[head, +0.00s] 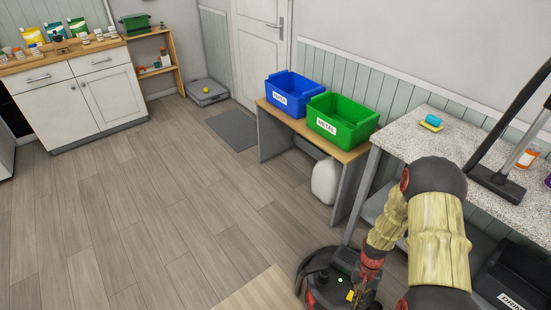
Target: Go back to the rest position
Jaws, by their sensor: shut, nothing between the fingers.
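My arm reaches in from the lower right and bends down at the elbow. My gripper (360,288) hangs at its end, low over a dark, round, red-edged shape near the floor. It is small and dark in the picture; its fingers are shut and hold nothing. It is left of the speckled worktop and in front of the low wooden table.
A speckled worktop (415,135) at right holds a sponge, a blue roll, an orange-labelled jar and a vacuum-like tool. A low table (340,153) bears a blue bin (291,95) and a green bin (343,118). The floor (150,220) at left is clear.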

